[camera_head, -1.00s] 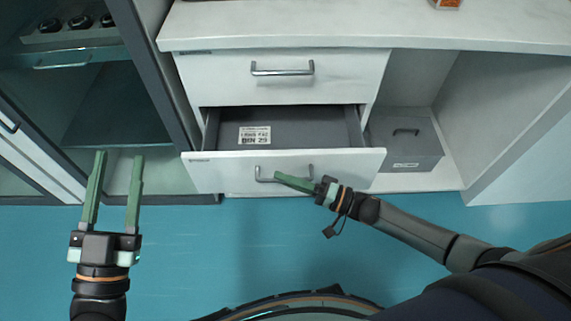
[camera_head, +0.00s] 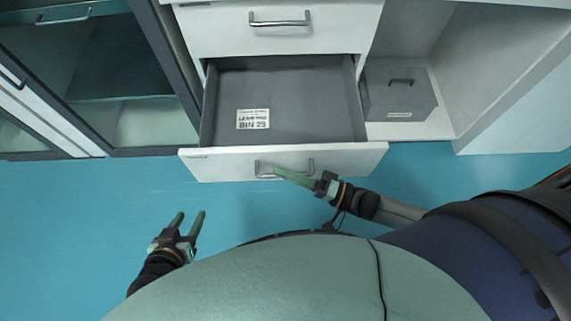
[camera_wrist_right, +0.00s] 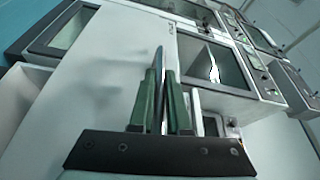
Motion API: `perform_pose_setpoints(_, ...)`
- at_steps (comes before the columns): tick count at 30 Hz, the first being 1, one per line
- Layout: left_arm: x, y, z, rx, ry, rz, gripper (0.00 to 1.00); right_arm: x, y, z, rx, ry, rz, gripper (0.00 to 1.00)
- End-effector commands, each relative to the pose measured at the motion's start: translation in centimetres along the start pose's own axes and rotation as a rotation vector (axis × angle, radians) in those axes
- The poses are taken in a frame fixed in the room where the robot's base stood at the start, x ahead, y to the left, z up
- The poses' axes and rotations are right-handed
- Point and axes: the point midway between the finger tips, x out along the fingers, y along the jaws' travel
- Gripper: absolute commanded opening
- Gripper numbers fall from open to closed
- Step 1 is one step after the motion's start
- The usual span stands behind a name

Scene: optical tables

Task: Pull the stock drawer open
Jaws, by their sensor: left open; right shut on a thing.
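The stock drawer (camera_head: 215,166) is the lower drawer of the white cabinet. It stands well open, with its grey inside and a white bin label (camera_head: 252,119) in view. Its metal bar handle (camera_head: 262,169) is on the front panel. My right gripper (camera_head: 280,172) is at this handle, shut on it. In the right wrist view, the green fingers (camera_wrist_right: 161,105) are closed around the thin handle bar (camera_wrist_right: 158,75). My left gripper (camera_head: 188,222) is open and empty above the floor, left of and below the drawer front.
A shut upper drawer (camera_head: 220,32) sits above the open one. A grey box (camera_head: 400,100) with a handle stands in the open bay on the right. A glass-fronted cabinet (camera_head: 120,90) stands on the left. Blue floor (camera_head: 60,200) is clear in front.

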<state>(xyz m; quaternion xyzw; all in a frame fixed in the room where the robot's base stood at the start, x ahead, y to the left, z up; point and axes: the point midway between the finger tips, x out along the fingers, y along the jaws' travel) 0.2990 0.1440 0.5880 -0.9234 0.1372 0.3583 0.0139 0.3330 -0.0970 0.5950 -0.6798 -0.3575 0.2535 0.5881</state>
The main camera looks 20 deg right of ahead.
Motion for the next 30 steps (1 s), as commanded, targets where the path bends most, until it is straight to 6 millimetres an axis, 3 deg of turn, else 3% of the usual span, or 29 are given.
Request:
perform_pose_setpoints(14, -0.03, 0.06, 0.18, -0.002, -0.008, 0.001, 0.50, -0.17, -0.01, 0.12, 0.000, 0.001, 0.001, 0.00)
perform_pose_setpoints(15, -0.03, 0.07, 0.19, -0.002, -0.008, 0.001, 0.50, -0.18, -0.01, 0.12, 0.000, 0.001, 0.001, 0.18)
perform_pose_setpoints(22, -0.03, 0.06, 0.19, -0.002, -0.008, 0.001, 0.50, -0.13, -0.03, 0.16, 0.000, 0.001, 0.001, 0.44)
perform_pose_setpoints(30, -0.09, 0.06, 0.09, -0.002, -0.007, 0.001, 0.50, -0.07, -0.15, 0.17, 0.000, 0.000, 0.000, 0.45)
